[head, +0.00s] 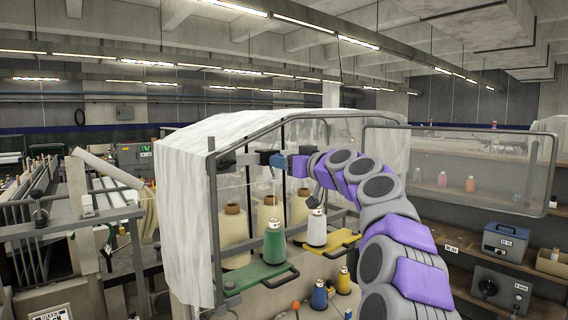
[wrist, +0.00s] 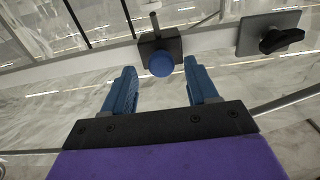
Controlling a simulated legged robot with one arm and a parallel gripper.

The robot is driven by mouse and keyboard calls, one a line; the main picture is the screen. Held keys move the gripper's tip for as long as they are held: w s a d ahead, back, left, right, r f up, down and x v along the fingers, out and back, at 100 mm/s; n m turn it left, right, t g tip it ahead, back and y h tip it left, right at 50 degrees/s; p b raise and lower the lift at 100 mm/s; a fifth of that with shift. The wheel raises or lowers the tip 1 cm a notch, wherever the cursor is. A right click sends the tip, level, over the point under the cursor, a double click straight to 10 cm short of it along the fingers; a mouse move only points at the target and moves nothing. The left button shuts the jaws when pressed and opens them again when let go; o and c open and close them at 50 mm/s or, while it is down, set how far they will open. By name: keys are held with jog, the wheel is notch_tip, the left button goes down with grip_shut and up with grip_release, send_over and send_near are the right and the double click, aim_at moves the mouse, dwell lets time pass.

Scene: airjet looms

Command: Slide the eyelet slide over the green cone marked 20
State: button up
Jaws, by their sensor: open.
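A dark block with a round blue knob (wrist: 160,64), which looks like the eyelet slide, sits on a pale rail in the wrist view, with a short rod on top. My gripper (wrist: 159,70) is open, its blue fingers pointing at the knob with a gap on each side. In the head view my gripper (head: 262,158) is at the upper rail of the rack; the slide is hard to pick out there. The green cone (head: 274,244) stands upright on a green holder (head: 255,276), below my gripper. No number is legible on it.
A white cone (head: 317,230) stands on a yellow holder (head: 340,245). Blue (head: 319,296) and yellow (head: 343,281) cones are lower. Tan cones (head: 235,224) stand behind. A black knob on a plate (wrist: 272,37) is right of the slide. White sheeting (head: 185,185) covers the rack's left side.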

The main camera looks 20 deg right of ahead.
jog(key=b+v, duration=0.1)
jog(key=v, duration=1.5)
jog(key=shift+b, duration=0.3)
jog(key=s+a+f+n+g+y+b, duration=0.1)
jog(key=s+a+f+g, duration=0.15)
jog(key=a+f, duration=0.5)
jog(key=s+a+f+g+y, duration=0.1)
jog(key=a+f+g, duration=0.3)
jog(key=a, duration=0.6)
jog(key=s+a+f+g+h+b, duration=0.1)
jog(key=s+a+f+g, duration=0.1)
jog(key=s+a+f, duration=0.35)
jog(key=s+a+f+g, duration=0.2)
jog(key=s+a+f, duration=0.1)
jog(key=f, duration=0.5)
jog(key=s+d+f+m+g+h, duration=0.1)
jog(key=s+d+f+g+h, duration=0.1)
jog(key=s+f, duration=0.6)
jog(key=s+d+f+m+g+h+b, duration=0.1)
jog(key=s+f+m+g+h, duration=0.1)
jog(key=s+f, duration=0.6)
jog(key=s+d+f+m+g+h+b, duration=0.1)
jog(key=s+f+g, duration=0.3)
jog(key=s+f, duration=0.4)
jog(key=s+d+h, duration=0.1)
jog(key=s, duration=0.2)
jog(key=shift+s+d+m+h, duration=0.3)
jog(key=shift+s+d, duration=0.05)
jog(key=shift+s, duration=0.05)
jog(key=shift+g, duration=0.25)
